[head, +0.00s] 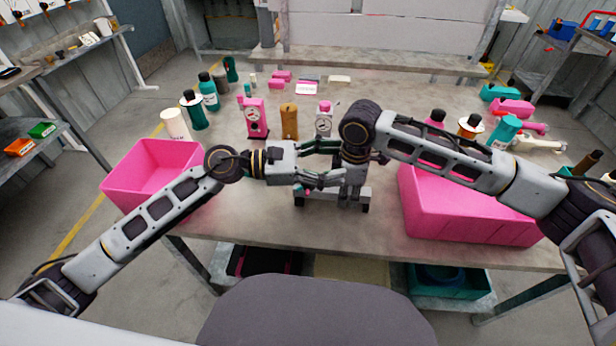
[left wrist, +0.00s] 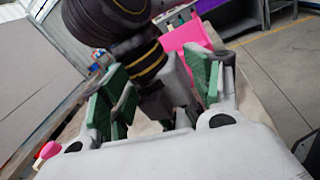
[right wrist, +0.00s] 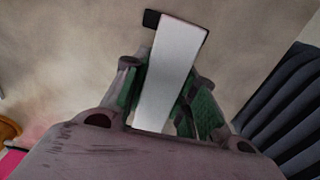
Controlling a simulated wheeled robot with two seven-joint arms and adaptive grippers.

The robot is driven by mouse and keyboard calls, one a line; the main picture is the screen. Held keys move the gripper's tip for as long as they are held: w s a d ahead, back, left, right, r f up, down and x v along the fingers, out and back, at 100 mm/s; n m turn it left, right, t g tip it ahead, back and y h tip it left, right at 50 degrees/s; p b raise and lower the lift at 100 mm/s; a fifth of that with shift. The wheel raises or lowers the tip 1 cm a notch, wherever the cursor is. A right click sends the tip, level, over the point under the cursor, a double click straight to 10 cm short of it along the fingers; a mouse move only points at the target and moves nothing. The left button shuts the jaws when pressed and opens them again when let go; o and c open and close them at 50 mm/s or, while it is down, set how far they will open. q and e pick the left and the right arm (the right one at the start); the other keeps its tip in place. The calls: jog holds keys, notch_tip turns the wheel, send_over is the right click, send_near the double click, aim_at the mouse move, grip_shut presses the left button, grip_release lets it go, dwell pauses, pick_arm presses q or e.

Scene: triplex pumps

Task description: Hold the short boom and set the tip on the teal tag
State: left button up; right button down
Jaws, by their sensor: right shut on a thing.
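A pale bar with dark ends (head: 326,197), possibly the short boom, lies low at the front middle of the table. It also shows in the right wrist view (right wrist: 168,75). My right gripper (head: 352,200) points down and is shut on this bar; the green pads sit on both sides of it. My left gripper (head: 335,163) points right, with its fingers apart beside my right wrist. In the left wrist view its green pads (left wrist: 160,95) are wide apart, with my right arm behind them. I cannot make out a teal tag; my arms hide part of the table.
Pink bins stand at the left (head: 150,170) and right (head: 470,215). Teal bottles (head: 208,92) are at the back left.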

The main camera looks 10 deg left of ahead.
pick_arm(q)
jog(key=shift+s+a+f+n+t+y, duration=0.85)
jog(key=shift+a+f+n+t, duration=0.65)
jog(key=shift+a, duration=0.8)
jog(key=shift+s+a+f+n+t+y, duration=0.6)
jog(key=shift+s+a+f+n+t, duration=0.75)
jog(key=shift+a, duration=1)
jog(key=shift+s+a+f+n+t+y, duration=0.75)
jog(key=shift+a+f+n+t, duration=0.95)
jog(key=shift+a, duration=0.6)
jog(key=shift+w+d+r, duration=0.15)
jog(key=shift+w+r, duration=0.05)
jog(key=shift+r, duration=0.05)
jog(key=shift+x, duration=2)
jog(key=shift+w+d+r, duration=0.1)
jog(key=shift+d, duration=0.15)
jog(key=shift+w+d, duration=0.25)
jog(key=shift+w, duration=0.2)
jog(key=shift+w, duration=0.1)
